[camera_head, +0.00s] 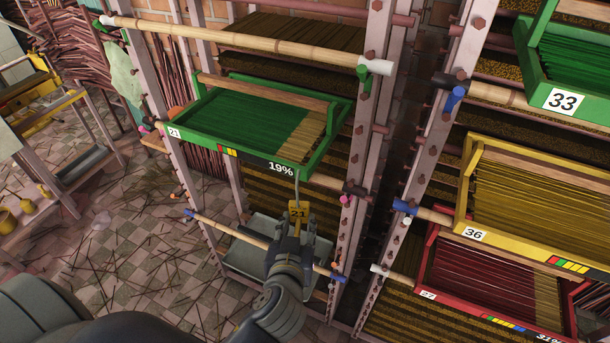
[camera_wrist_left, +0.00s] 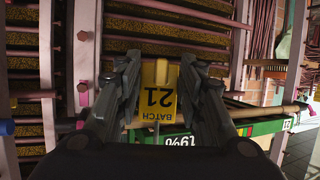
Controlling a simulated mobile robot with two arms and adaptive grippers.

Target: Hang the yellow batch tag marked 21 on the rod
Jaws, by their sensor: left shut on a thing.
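The yellow batch tag (camera_head: 298,208) marked 21 is held upright between the fingers of my left gripper (camera_head: 296,232), which is shut on it. A pale wire hook (camera_head: 297,185) rises from the tag in front of the green tray. Several bamboo rods cross the racks: an upper one (camera_head: 250,42) above the green tray and a lower one (camera_head: 228,228) behind my gripper. Which rod is meant I cannot tell. The hook's contact with any rod is not clear. My right gripper is out of view.
The green tray (camera_head: 222,146) marked 21 and 19% sits just above the tag. Metal rack posts (camera_head: 362,130) stand right of the gripper. Yellow tray 36 (camera_head: 462,205) and red tray 27 (camera_head: 424,268) are farther right. The littered floor at left is open.

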